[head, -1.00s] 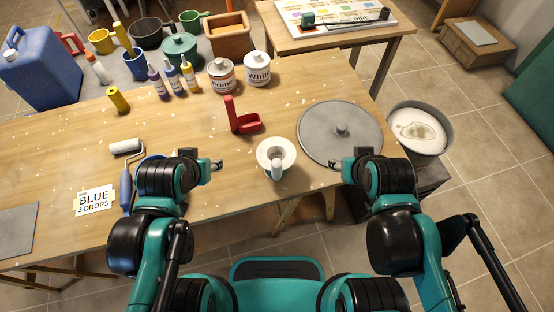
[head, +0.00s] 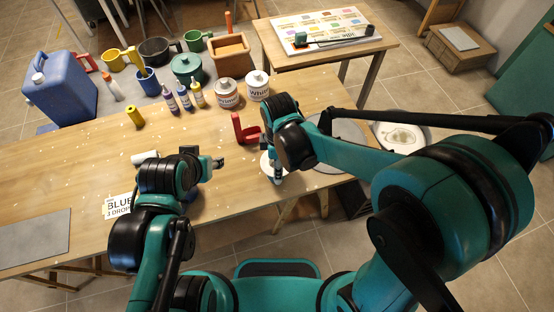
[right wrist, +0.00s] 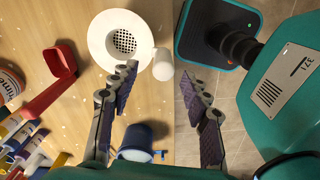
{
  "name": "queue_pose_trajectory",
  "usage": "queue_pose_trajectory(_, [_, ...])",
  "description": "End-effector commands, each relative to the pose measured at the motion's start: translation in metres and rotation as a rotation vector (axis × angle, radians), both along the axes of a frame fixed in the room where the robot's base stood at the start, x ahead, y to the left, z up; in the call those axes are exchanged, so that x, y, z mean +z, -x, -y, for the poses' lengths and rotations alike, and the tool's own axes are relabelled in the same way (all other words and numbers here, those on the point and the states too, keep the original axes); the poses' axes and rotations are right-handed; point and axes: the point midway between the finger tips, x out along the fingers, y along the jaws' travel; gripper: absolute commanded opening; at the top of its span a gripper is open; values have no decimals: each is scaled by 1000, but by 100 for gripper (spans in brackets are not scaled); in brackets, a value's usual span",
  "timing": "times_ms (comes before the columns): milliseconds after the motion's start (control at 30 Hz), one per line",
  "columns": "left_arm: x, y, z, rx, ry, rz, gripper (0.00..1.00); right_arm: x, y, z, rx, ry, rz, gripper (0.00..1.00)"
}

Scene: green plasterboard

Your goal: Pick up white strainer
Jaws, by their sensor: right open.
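The white strainer (right wrist: 97,37) lies on the wooden table near its front edge. In the right wrist view its round bowl with holes faces up, and its stubby handle (right wrist: 163,65) points to the right. In the head view the strainer (head: 265,166) is partly hidden by my right arm. My right gripper (right wrist: 160,82) is open and empty, pointing down over the strainer, with the handle lying in the gap between its fingertips in the picture; contact cannot be told. My left gripper (head: 217,163) is over the table, left of the strainer; its opening is unclear.
Paint cans (head: 258,86) and several bottles stand farther back. A blue container (right wrist: 136,142) is near the table's front edge.

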Motion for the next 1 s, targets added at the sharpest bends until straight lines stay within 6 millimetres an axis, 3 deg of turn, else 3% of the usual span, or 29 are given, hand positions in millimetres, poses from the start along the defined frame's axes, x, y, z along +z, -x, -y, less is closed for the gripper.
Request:
queue_pose_trajectory(600, [-15,0,0,0,0,0,43,-75,3,1,23,3,-8,47])
queue_pose_trajectory(900, [-15,0,0,0,0,0,43,-80,3,1,23,3,-7,47])
queue_pose_trajectory(1000, [-15,0,0,0,0,0,43,-79,3,1,23,3,-7,24])
